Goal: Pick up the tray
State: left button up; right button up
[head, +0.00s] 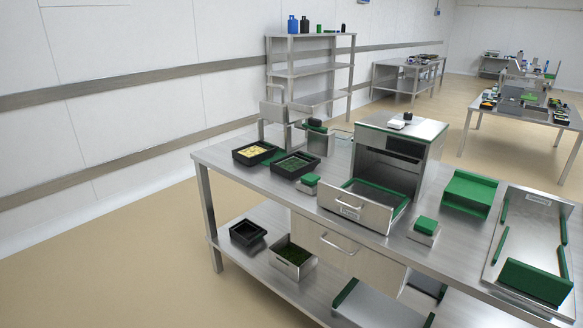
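A black tray (249,164) with yellow contents sits on the steel table (226,161) near its left end. A second black tray (290,176) stands just right of it, with dark greenish contents or bottom. A third black tray (251,243) is on the lower shelf and looks empty. The tray sealer (425,151) is a steel box on the table, with its drawer (349,205) pulled out toward the front. I cannot tell which tray is meant. Neither of my grippers is in view.
A steel bin (291,266) is on the lower shelf. Small green-topped boxes (424,229), a green stand (470,190) and a steel tray with green sides (530,235) crowd the table's right part. A shelf rack (311,70) stands behind. Floor left of the table is clear.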

aim_at(292, 166)
jog(key=i+j, duration=0.2)
jog(key=i, duration=0.4)
jog(key=i+j+u, duration=0.15)
jog(key=i, duration=0.45)
jog(key=k+j, duration=0.05)
jog(key=j, duration=0.05)
